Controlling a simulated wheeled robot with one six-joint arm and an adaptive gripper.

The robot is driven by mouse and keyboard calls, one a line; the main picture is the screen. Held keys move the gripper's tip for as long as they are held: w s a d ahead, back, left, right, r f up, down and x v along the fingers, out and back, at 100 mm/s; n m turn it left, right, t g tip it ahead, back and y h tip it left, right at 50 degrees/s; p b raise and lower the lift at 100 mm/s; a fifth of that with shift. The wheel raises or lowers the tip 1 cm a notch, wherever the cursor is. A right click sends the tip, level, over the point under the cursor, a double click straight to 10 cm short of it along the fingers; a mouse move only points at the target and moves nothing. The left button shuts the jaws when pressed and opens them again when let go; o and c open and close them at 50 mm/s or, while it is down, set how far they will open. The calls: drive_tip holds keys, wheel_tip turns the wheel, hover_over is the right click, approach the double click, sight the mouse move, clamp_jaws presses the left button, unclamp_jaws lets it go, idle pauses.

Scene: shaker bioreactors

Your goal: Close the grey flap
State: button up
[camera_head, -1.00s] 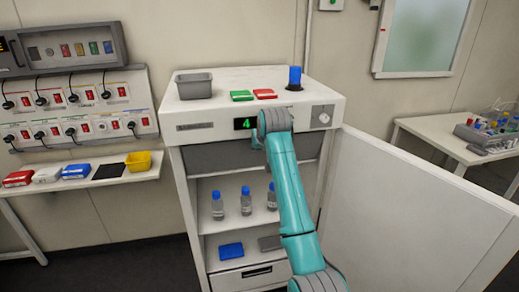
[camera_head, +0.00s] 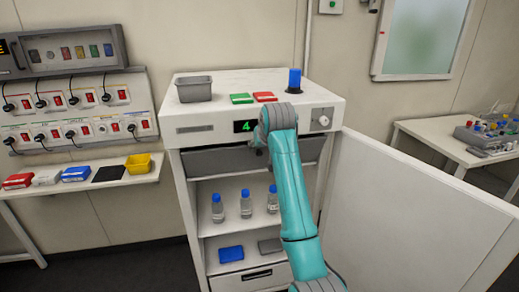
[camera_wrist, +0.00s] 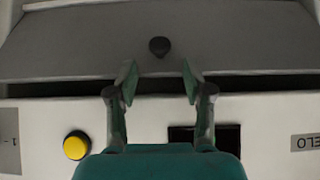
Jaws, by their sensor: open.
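The grey flap (camera_head: 215,160) is on the front of the white cabinet, below the control panel and above the open shelves. In the wrist view the flap (camera_wrist: 70,45) fills the top, with a dark round knob (camera_wrist: 159,46) on it. A dark gap (camera_wrist: 260,84) separates the flap's edge from the white panel, so it stands ajar. My gripper (camera_wrist: 158,78) is open and empty, its fingertips close to that edge and on either side of the knob's line. I cannot tell whether they touch the flap. In the head view my arm hides most of the gripper.
The white cabinet (camera_head: 330,102) has a large door (camera_head: 410,215) swung open to the right of my arm. Blue-capped bottles (camera_head: 245,203) stand on the shelf below the flap. A grey bin (camera_head: 193,88) and a blue-topped item (camera_head: 295,78) stand on top.

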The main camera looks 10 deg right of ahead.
drive_tip(key=v, duration=0.8)
